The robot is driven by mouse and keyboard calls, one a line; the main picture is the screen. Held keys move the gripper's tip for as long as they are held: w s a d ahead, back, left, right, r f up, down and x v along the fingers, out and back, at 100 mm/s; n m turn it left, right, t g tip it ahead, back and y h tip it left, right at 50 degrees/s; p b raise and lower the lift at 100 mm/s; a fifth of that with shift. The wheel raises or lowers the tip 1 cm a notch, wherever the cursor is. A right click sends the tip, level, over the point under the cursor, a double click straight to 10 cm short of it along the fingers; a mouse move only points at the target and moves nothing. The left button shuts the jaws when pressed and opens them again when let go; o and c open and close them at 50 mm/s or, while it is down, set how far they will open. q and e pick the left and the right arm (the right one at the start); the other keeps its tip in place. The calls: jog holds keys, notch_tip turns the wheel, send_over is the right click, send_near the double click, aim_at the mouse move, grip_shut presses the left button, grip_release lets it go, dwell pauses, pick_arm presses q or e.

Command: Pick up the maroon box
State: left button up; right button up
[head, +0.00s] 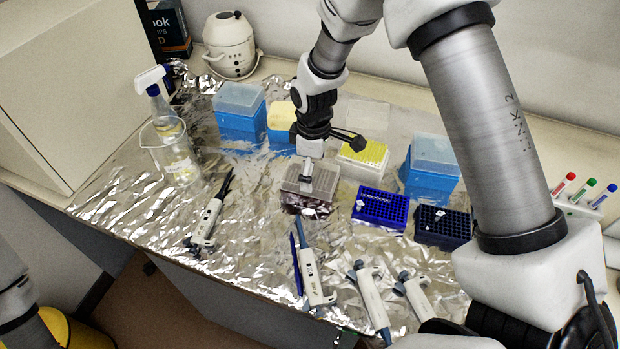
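The box with a dark maroon lower body and a greyish, see-through top (297,202) stands on the foil-covered bench, near the middle of the head view. My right arm comes in from the upper right and reaches down over it. My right gripper (312,158) is just above and behind the box. A dark finger part sticks out to the right, and a pale part points down near the box's top. I cannot tell whether it touches the box or how far its fingers are apart. My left gripper is out of view; only part of my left arm shows at the lower left.
A blue rack (379,208) and a dark navy rack (443,227) stand right of the box. A yellow tip rack (364,160) and blue boxes (238,122) stand behind. Several pipettes (313,275) lie in front. A beaker (172,155) and spray bottle stand left.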

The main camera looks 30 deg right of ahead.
jog(key=shift+s+a+f+p, duration=0.15)
jog(key=shift+s+f+p, duration=0.45)
jog(key=shift+f+p, duration=0.25)
jog(key=f, duration=0.3)
jog(key=shift+w, duration=0.3)
jog(key=shift+w+d+f, duration=0.15)
jog(key=shift+d+f, duration=0.05)
jog(key=shift+f, duration=0.05)
jog(key=shift+s+a+r, duration=0.15)
jog(key=shift+s+r, duration=0.05)
jog(key=shift+s, duration=0.05)
jog(key=c, duration=0.9)
jog(key=shift+w, duration=0.1)
jog(key=shift+c, duration=0.3)
